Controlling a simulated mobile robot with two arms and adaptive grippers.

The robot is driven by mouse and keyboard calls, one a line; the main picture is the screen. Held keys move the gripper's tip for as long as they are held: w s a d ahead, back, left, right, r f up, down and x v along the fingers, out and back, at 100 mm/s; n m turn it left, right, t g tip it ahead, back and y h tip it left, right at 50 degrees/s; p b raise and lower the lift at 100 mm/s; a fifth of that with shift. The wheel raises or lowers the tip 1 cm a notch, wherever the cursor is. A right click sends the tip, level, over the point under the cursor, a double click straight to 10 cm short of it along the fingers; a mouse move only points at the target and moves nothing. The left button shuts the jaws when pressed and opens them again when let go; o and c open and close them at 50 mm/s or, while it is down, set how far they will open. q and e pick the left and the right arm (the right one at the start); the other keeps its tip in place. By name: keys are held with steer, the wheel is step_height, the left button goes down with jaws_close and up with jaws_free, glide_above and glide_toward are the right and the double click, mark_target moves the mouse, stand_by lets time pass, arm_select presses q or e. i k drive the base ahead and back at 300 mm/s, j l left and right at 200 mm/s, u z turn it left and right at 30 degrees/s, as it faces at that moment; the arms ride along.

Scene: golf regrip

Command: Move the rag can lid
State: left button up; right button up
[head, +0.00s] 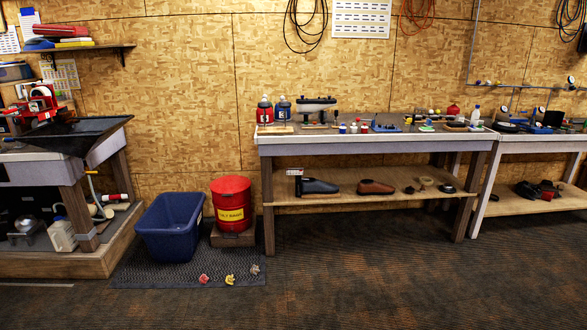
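A red can (233,211) with a yellow label stands upright on a low brown block on the floor, left of the long workbench. Its red lid (231,185) sits on top and looks shut. The label text is too small to read fully. Neither of my grippers shows in the head view.
A blue bin (171,226) stands left of the can on a dark mat (190,278). Several crumpled rags, including a yellow one (230,280), lie at the mat's front. A workbench (365,150) stands right of the can, a sink bench left. The carpet in front is clear.

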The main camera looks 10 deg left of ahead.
mark_target(229, 186)
steer(key=i+j+z, duration=0.35)
steer(key=i+j, duration=1.15)
steer(key=j, duration=0.1)
